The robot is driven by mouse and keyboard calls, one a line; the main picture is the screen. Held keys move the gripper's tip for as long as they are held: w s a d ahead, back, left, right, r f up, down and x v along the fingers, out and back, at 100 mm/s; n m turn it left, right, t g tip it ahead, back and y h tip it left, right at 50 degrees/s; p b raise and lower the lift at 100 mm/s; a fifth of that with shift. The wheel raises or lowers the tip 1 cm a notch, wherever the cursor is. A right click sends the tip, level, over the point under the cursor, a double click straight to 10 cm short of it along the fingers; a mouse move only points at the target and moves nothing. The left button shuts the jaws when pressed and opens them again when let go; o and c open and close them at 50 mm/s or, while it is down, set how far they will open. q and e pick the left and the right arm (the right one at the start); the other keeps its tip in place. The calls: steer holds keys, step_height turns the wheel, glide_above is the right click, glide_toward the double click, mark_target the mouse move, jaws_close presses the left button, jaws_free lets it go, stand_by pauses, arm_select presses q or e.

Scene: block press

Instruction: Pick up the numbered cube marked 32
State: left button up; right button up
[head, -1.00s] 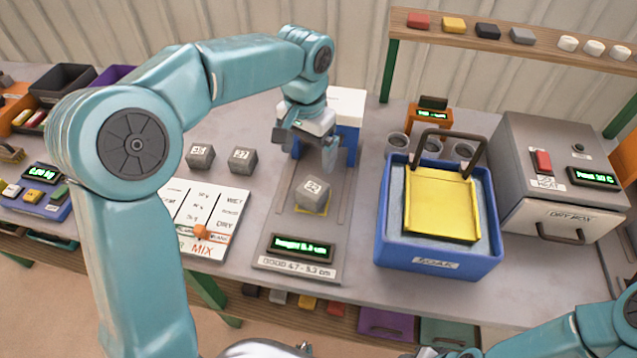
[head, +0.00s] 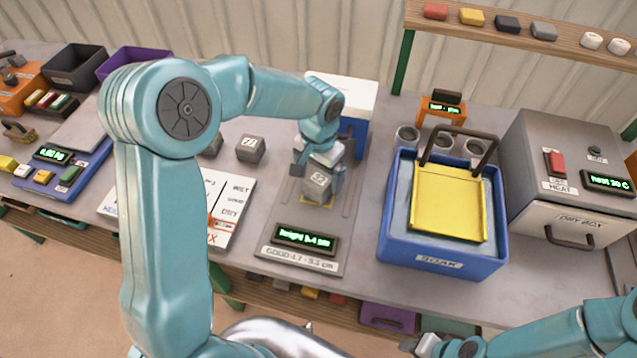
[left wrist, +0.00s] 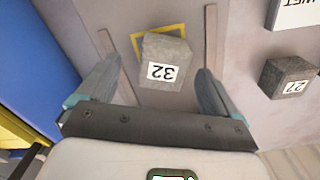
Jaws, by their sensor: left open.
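The grey cube marked 32 (head: 317,187) sits on the height gauge plate (head: 348,205), over a yellow square outline. In the left wrist view the cube (left wrist: 165,70) shows its white 32 label, upside down. My left gripper (head: 318,170) is open and low over the cube. In the wrist view its fingers (left wrist: 155,85) stand on either side of the cube with gaps on both sides. I cannot tell how far down the fingers reach. My right gripper (head: 425,345) shows only partly at the bottom edge, and its jaws are unclear.
Another numbered grey cube (head: 250,149) stands left of the plate, with one more partly behind my arm. A blue soak tub (head: 440,262) with a yellow tray is close on the right. A white-and-blue block (head: 345,95) stands behind the gripper.

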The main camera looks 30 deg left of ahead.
mark_target(319, 179)
arm_select(q)
steer(key=f, duration=0.3)
steer(key=w+f+p, duration=0.1)
steer(key=shift+a+f, duration=0.25)
steer(key=shift+f, duration=0.15)
steer(key=shift+s, duration=0.2)
steer(key=shift+w, duration=0.2)
steer(key=c, duration=1.2)
steer(key=shift+s, duration=0.1)
steer(key=c, duration=0.4)
steer(key=shift+o, duration=0.2)
steer(key=shift+r, duration=0.15)
